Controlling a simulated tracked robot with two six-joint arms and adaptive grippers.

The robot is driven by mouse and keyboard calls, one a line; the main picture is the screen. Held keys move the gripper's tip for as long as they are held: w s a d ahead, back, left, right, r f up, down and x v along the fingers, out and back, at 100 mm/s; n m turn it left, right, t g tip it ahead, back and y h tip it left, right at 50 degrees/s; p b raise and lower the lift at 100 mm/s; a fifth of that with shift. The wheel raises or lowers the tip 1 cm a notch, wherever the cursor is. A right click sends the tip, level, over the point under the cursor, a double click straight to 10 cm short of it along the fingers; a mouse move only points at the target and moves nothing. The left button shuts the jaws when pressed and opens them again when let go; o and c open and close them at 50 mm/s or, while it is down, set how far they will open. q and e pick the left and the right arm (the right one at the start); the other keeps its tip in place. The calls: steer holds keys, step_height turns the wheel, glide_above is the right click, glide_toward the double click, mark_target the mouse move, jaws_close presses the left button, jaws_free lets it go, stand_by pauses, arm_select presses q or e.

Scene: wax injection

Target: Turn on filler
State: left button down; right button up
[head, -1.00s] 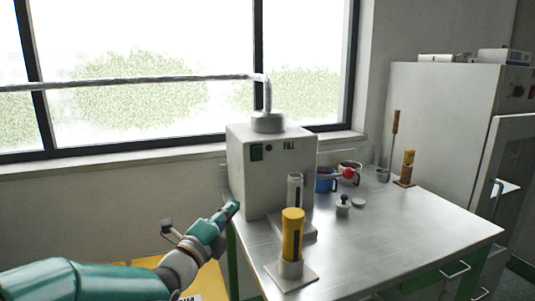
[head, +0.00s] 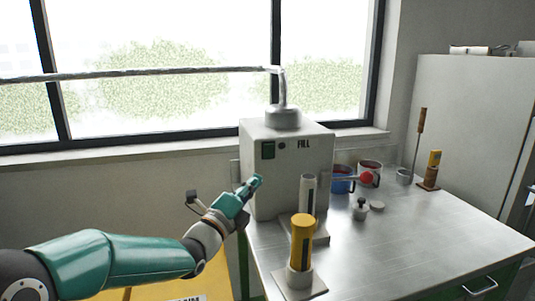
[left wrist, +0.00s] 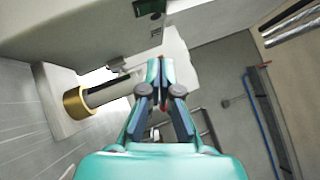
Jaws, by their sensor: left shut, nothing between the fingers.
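The filler (head: 305,160) is a pale grey box marked FILL, standing on the metal table below the window. A dark green switch (head: 267,150) and a small dark round part (head: 282,146) sit on its front, near the top. The switch also shows at the top of the left wrist view (left wrist: 148,8). My left gripper (head: 256,181) is shut and empty, in front of the filler's left side and below the switch. In the left wrist view its fingertips (left wrist: 158,64) are together, apart from the switch. My right gripper is not in view.
A yellow-topped cylinder (head: 302,236) on a square base stands at the table's front, with a pale tube (head: 308,192) behind it. A blue mug (head: 342,180) and a red-filled mug (head: 371,172) stand right of the filler. The metal table (head: 430,225) is clear at right.

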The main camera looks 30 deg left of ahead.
arm_select(q)
steer(key=p, duration=0.2)
glide_toward(272, 147)
steer(key=w+d, duration=0.3)
steer(key=shift+w+a+r+p, duration=0.4)
steer(key=shift+w+a+r, duration=0.05)
steer(key=shift+w+a, duration=0.3)
steer(key=shift+w+a+r+p, duration=0.35)
steer(key=shift+w+a+r, duration=0.1)
steer(key=shift+w+a, duration=0.3)
steer(key=shift+r, duration=0.1)
steer(key=shift+w+a+r+n, duration=0.1)
steer(key=shift+w+a+n, duration=0.05)
steer(key=shift+n, duration=0.25)
